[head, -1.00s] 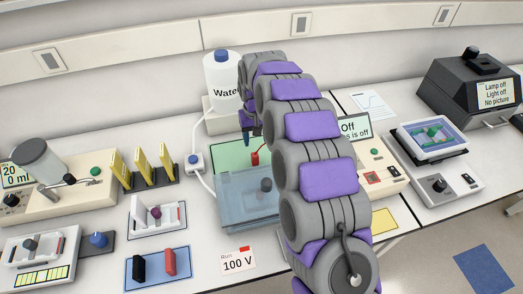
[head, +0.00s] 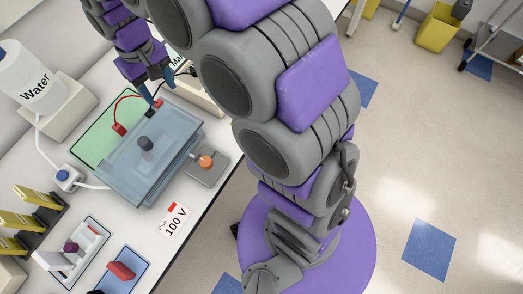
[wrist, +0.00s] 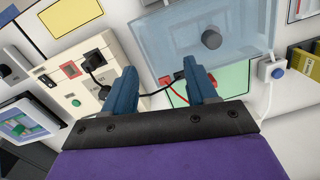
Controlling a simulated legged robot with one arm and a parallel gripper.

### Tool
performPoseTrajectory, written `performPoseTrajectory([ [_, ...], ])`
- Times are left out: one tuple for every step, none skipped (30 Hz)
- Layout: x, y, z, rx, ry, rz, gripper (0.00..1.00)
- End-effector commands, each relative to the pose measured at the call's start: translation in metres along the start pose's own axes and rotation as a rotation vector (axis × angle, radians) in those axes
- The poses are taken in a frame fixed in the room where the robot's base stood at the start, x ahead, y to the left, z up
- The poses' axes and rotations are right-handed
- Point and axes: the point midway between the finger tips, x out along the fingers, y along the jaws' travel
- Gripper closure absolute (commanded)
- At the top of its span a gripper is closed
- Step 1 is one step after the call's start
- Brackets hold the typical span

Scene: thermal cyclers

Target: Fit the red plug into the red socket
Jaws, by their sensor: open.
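A red plug (wrist: 165,81) on a thin red wire lies beside the blue-tinted clear tank (wrist: 225,25), between my fingertips in the wrist view. It also shows in the head view (head: 157,103), just below my fingers. The wire arcs to a red connector (head: 120,129) at the tank's far side. My gripper (wrist: 160,72) is open and empty; in the head view (head: 158,94) it points down over the tank's corner. The red socket (wrist: 70,70), a red square, is on the cream power supply (wrist: 90,100), left of my fingers, and looks empty.
A black plug (wrist: 95,60) with a black wire sits in the supply beside the red socket. A black connector (wrist: 180,75) is by the tank, close to the red plug. A green mat (wrist: 232,80) lies under the tank. A water bottle (head: 25,75) stands at left.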

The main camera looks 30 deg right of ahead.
Motion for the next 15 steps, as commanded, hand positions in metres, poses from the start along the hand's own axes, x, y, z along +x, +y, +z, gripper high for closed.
performPoseTrajectory([
  [-0.007, 0.009, 0.02, 0.021, 0.0, 0.0, 0.43],
  [-0.008, 0.014, 0.032, 0.033, -0.006, 0.001, 0.43],
  [-0.012, 0.019, 0.048, 0.048, -0.007, 0.001, 0.43],
  [-0.013, 0.023, 0.059, 0.06, -0.011, 0.001, 0.43],
  [-0.014, 0.027, 0.072, 0.072, -0.016, 0.001, 0.43],
  [-0.016, 0.032, 0.088, 0.089, -0.018, 0.001, 0.43],
  [-0.016, 0.036, 0.1, 0.101, -0.022, 0.0, 0.43],
  [-0.016, 0.039, 0.113, 0.115, -0.026, 0.0, 0.43],
  [-0.017, 0.043, 0.129, 0.132, -0.029, 0.0, 0.43],
  [-0.016, 0.046, 0.141, 0.146, -0.032, 0.0, 0.43],
  [-0.015, 0.048, 0.154, 0.16, -0.035, 0.0, 0.43],
  [-0.014, 0.052, 0.171, 0.178, -0.04, 0.0, 0.43],
  [-0.013, 0.054, 0.183, 0.193, -0.042, -0.001, 0.43],
  [-0.011, 0.055, 0.197, 0.207, -0.046, -0.001, 0.43],
  [-0.009, 0.057, 0.212, 0.227, -0.05, -0.002, 0.43],
])
